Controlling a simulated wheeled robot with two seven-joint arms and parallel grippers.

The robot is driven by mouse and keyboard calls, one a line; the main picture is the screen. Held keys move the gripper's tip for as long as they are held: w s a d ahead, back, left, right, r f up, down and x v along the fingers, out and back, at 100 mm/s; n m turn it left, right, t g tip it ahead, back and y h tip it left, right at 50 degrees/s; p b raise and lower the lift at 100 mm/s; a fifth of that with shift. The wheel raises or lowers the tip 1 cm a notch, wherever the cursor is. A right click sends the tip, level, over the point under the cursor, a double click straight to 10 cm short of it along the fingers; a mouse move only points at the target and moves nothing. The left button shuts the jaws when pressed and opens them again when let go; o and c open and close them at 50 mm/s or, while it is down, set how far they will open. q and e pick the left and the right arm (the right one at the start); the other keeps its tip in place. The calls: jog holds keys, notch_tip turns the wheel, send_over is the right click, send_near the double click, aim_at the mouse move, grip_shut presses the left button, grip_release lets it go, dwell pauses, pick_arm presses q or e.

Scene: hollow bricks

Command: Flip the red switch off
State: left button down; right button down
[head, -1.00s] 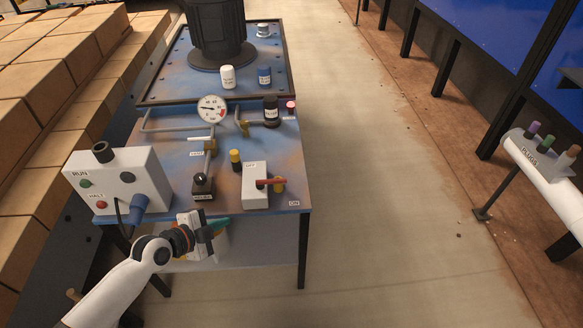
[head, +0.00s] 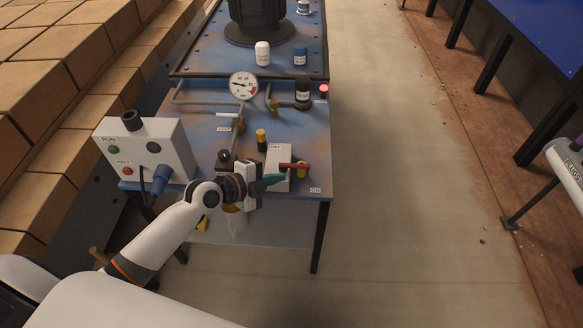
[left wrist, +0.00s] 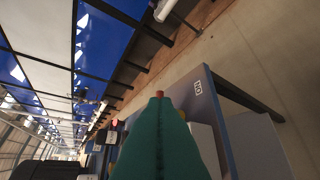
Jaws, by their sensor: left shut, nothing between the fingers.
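The red switch handle (head: 294,166) sits on a white switch box (head: 277,180) at the front right of the blue workbench. The handle lies out to the right, on the side of the ON label (head: 315,190). My left gripper (head: 274,180) is shut and empty. Its teal fingertips are at the front left of the box, just short of the handle; I cannot tell whether they touch the box. In the left wrist view the teal fingers (left wrist: 160,140) fill the lower middle, with a small red tip (left wrist: 160,93) just beyond them and the ON label (left wrist: 198,88) to the right. My right gripper is out of view.
A grey control box (head: 150,150) with RUN and HALT buttons and a blue plug (head: 160,178) stands left of my gripper. A yellow-capped post (head: 261,138), a gauge (head: 242,86) and pipes are behind. The floor right of the bench is clear.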

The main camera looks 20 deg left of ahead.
aim_at(303, 166)
pick_arm(q)
jog(key=w+f, duration=0.1)
jog(key=w, duration=0.1)
jog(key=w+d+f, duration=0.1)
jog(key=w, duration=0.1)
jog(key=w+d+f, duration=0.1)
jog(key=w, duration=0.1)
jog(key=shift+w+f, duration=0.15)
jog(key=shift+f, duration=0.15)
jog(key=shift+w+a+f, duration=0.1)
jog(key=shift+w+f, duration=0.25)
jog(key=shift+w, duration=0.1)
jog(key=shift+r+p, duration=0.15)
jog(key=shift+p, duration=0.2)
jog(key=shift+w+n+y+p, duration=0.1)
jog(key=shift+n+y+p, duration=0.2)
jog(key=shift+n+y, duration=0.1)
